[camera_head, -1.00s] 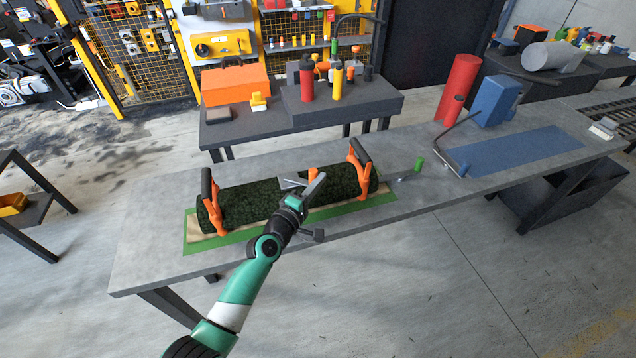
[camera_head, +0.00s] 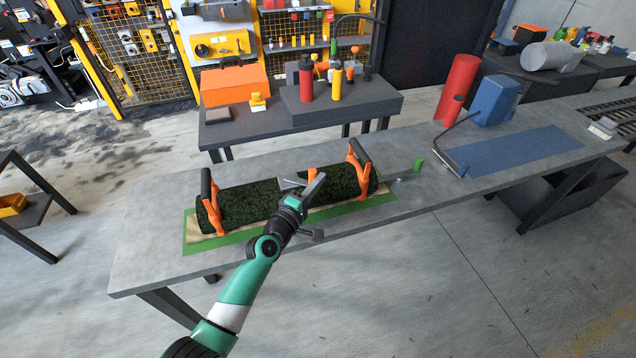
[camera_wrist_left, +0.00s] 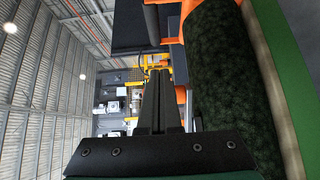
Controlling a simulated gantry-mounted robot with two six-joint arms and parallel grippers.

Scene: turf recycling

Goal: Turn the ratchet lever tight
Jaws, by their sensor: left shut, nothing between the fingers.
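A dark green turf roll (camera_head: 245,200) lies on the grey bench, held by two orange clamps (camera_head: 212,212) with black handles. A thin grey lever with a green grip (camera_head: 418,165) sticks out at the right end of the roll, above the bench. My left gripper (camera_head: 316,182) is over the middle of the roll, apart from the lever. Its fingers (camera_wrist_left: 155,105) are shut and empty in the left wrist view, beside the turf roll (camera_wrist_left: 228,85). The arm hides part of the roll's front. My right gripper is not seen.
A green-edged mat (camera_head: 200,246) lies under the roll. A blue machine (camera_head: 495,100), a red cylinder (camera_head: 460,85) and a blue mat (camera_head: 525,148) are on the right of the bench. A back table holds an orange box (camera_head: 235,84) and bottles. The bench's left end is clear.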

